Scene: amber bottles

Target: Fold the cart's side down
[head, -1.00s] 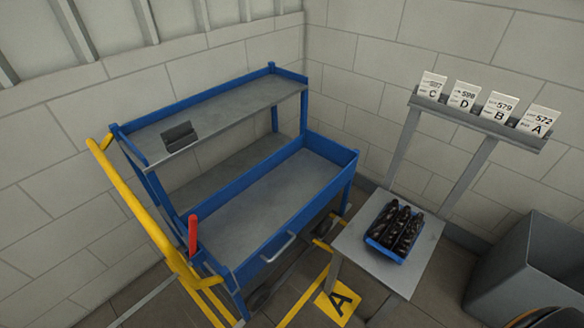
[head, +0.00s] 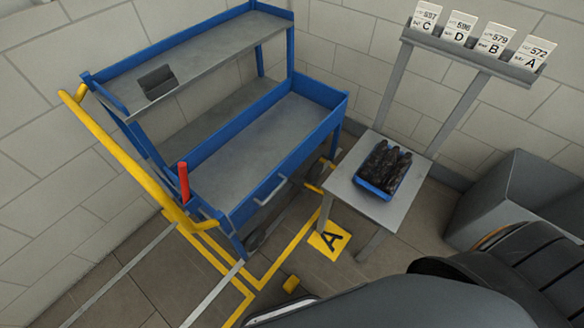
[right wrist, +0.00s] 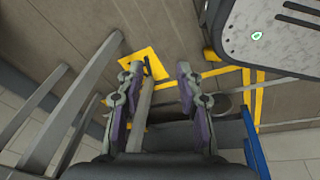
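The blue cart (head: 238,222) stands against the wall, with a grey lower deck and an upper shelf. Its near side (head: 290,165) is upright and carries a grey bar handle (head: 270,191). A red lever (head: 184,182) stands upright at the cart's left corner, beside the yellow push handle (head: 130,160). My right arm shows at the lower right of the head view, but its gripper is not visible there. In the right wrist view my right gripper (right wrist: 159,75) has its fingers apart, with nothing held, over the floor. My left gripper is not in view.
A small grey table (head: 385,211) right of the cart bears a blue crate (head: 373,187) of dark bottles. A rack (head: 468,55) with cards C, D, B, A stands behind it. A grey bin (head: 515,195) is at the right. A yellow A floor sign (head: 328,240) lies in front.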

